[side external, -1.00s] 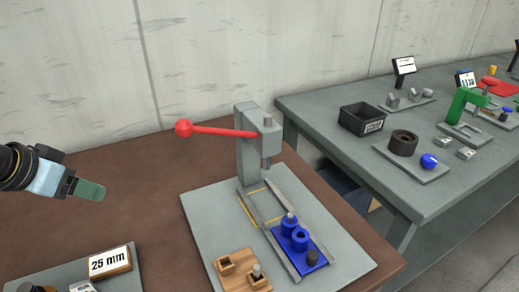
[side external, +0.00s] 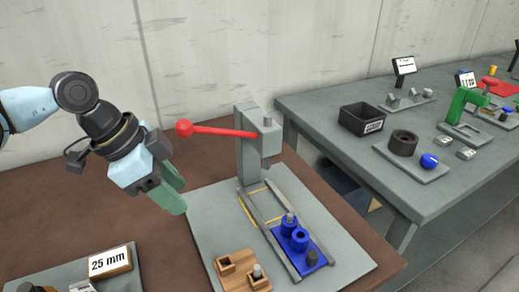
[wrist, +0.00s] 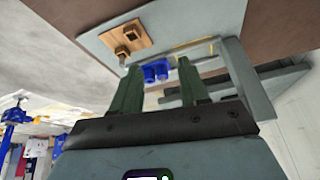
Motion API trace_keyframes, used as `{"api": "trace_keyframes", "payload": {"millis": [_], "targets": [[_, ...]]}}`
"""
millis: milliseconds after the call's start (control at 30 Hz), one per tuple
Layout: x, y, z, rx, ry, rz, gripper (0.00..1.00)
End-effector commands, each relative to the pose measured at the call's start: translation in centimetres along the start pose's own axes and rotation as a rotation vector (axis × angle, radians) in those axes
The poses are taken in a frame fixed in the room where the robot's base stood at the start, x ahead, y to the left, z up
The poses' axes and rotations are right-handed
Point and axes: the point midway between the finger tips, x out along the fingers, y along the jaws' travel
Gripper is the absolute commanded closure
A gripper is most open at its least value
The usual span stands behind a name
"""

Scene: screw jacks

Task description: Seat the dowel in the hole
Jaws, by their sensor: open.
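My gripper (side external: 177,203) is open and empty, with green fingers pointing down, above the brown table to the left of the press plate. In the wrist view its two fingers (wrist: 160,67) are spread apart. A grey dowel (side external: 257,270) stands upright in one socket of a wooden block (side external: 236,267) at the plate's front. A blue fixture (side external: 304,256) lies between the rails. It carries two blue cylinders; the front one (side external: 299,239) shows an open hole, and a grey pin (side external: 289,219) stands up from the rear one. The fixture (wrist: 155,72) also shows between my fingers in the wrist view.
A grey press (side external: 248,145) with a red lever (side external: 215,130) stands behind the rails (side external: 265,230). A "25 mm" sign block (side external: 109,261) is at the front left. A second bench (side external: 330,110) with a black bin (side external: 361,118) is at the right.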

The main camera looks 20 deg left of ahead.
Motion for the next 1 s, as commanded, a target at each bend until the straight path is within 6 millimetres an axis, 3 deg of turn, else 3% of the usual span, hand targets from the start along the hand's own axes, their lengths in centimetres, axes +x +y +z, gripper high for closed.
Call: {"api": "trace_keyframes", "payload": {"millis": [100,300,467,800,1000], "targets": [[1.7,3.1,-3.2,0.191,-0.016,0.099,0.56],[3.2,6.3,-5.6,0.377,-0.023,0.195,0.56],[4.3,7.1,-5.9,0.41,-0.024,0.212,0.56],[9.2,8.0,-5.6,0.407,-0.023,0.21,0.56],[10.3,8.3,-5.5,0.406,-0.023,0.209,0.56]]}}
